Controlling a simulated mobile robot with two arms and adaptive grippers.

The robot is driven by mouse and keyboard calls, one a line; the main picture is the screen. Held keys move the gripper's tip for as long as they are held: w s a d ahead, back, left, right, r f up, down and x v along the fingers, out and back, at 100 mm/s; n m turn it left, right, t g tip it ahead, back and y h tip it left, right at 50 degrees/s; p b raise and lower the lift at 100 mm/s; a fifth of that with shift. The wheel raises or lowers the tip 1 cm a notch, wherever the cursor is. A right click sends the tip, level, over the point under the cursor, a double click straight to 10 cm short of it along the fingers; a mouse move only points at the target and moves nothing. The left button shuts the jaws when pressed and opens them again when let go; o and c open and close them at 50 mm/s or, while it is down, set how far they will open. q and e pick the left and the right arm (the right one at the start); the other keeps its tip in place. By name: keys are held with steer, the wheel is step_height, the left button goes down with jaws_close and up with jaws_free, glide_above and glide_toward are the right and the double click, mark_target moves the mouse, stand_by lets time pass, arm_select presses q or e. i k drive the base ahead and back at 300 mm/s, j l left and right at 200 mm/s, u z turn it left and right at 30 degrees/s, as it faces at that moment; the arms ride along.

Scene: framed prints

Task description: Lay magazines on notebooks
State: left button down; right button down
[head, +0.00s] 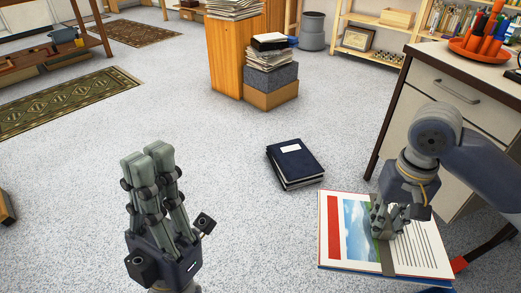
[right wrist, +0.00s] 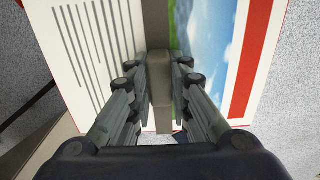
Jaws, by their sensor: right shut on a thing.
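A dark blue notebook (head: 297,160) with a white label lies on the speckled floor, apparently on a small stack. A magazine (head: 333,250) with a red strip, a landscape picture and lines of text is at the lower right. A grey-brown band with a raised block (right wrist: 159,85) crosses it. My right gripper (head: 388,222) is shut on this block; the magazine also fills the right wrist view (right wrist: 95,50). A blue edge shows under the magazine; I cannot tell its height above the floor. My left gripper (head: 148,160) points upward, apparently empty, its fingers overlapping in view.
A white drawer cabinet (head: 437,90) stands at the right, with an orange tray of pens on top. A wooden block (head: 235,55) and a stack of boxes and papers (head: 270,72) stand behind the notebook. Rugs lie at the left. The floor around the notebook is clear.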

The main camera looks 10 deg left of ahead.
mark_target(294, 158)
steer(key=i+j+u, duration=0.1)
steer(key=i+u, duration=0.2)
steer(key=i, duration=0.5)
steer(key=i+l+u, duration=0.1)
steer(key=i+u, duration=0.2)
steer(key=i, duration=0.55)
